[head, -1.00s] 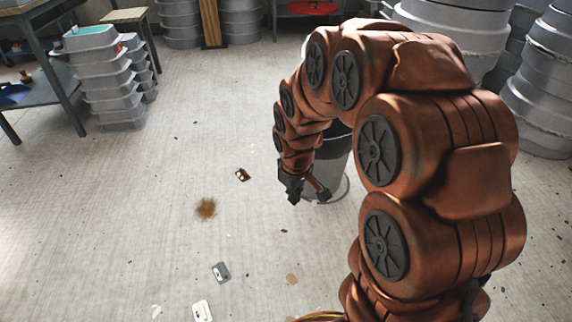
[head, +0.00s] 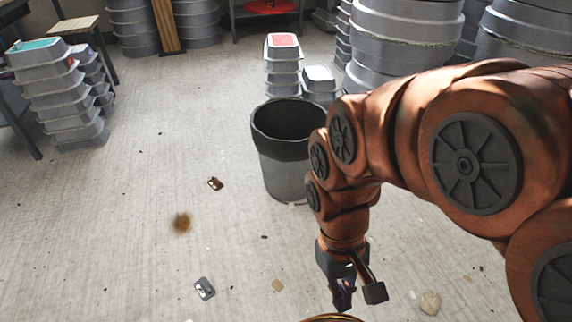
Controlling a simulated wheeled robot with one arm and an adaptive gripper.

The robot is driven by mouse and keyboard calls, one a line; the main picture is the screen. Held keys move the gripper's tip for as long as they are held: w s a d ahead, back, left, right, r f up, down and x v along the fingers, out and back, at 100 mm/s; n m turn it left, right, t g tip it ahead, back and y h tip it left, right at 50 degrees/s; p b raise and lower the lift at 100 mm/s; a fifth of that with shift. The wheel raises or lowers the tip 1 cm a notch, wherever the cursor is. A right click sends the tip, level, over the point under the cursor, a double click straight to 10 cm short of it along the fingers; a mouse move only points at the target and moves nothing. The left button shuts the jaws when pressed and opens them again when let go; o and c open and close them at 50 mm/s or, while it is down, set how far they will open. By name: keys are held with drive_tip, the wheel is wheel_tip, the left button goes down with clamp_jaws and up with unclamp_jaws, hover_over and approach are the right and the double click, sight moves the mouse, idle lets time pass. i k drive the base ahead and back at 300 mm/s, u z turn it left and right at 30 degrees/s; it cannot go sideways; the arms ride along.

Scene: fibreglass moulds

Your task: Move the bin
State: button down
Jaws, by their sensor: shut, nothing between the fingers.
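The bin (head: 282,178) is a grey round bucket with a black upper band and an open top. It stands upright on the floor near the middle of the head view, and its dark inside looks empty as far as I can see. My arm hides part of its right side. My gripper (head: 357,293) hangs fingers down, nearer to me and to the right of the bin, apart from it. It is shut with nothing held.
Stacked grey moulds (head: 283,66) stand behind the bin, and larger round moulds (head: 400,40) stand at back right. Another stack (head: 62,100) is at left. Cassettes (head: 204,288) and scraps litter the floor. A brown stain (head: 181,222) lies left. The left-centre floor is largely open.

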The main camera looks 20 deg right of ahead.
sight(281, 128)
drive_tip(key=z, duration=0.25)
drive_tip(key=i, duration=1.3)
drive_tip(key=u, duration=2.4)
